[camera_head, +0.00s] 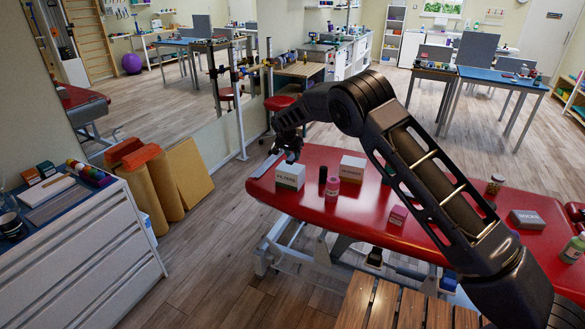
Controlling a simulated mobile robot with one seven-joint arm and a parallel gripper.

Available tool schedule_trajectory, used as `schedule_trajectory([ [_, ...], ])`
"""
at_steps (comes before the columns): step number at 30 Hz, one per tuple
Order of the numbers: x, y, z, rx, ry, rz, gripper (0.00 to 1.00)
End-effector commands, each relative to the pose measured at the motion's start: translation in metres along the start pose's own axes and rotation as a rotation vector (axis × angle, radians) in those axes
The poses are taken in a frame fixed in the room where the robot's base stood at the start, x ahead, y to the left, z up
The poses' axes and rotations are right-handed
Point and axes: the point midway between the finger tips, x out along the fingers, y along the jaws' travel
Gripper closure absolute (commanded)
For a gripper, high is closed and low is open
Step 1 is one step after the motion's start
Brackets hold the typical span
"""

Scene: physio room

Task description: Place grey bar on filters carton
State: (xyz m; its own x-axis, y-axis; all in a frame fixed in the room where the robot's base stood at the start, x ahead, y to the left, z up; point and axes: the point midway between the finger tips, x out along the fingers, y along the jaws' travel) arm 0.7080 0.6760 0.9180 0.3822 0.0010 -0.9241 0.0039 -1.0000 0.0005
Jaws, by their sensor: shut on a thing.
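The filters carton (289,181), a white box with a green lower band and dark lettering, stands near the left end of the red treatment table (330,210). My gripper (291,151) is right above the carton, pointing down, and is shut on the grey bar (291,157). The bar is small and mostly hidden by the dark gripper. It is at or just above the carton's top; I cannot tell whether they touch.
A pink box (398,215), a jar (494,184) and a grey socks box (527,219) are farther right. My arm spans above the table.

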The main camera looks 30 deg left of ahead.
Motion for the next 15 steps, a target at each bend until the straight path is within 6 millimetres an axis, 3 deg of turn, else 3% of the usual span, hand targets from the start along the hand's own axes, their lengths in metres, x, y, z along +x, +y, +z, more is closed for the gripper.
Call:
schedule_trajectory([
  [15,0.046,0.001,0.019,-0.001,0.000,0.002,0.94],
])
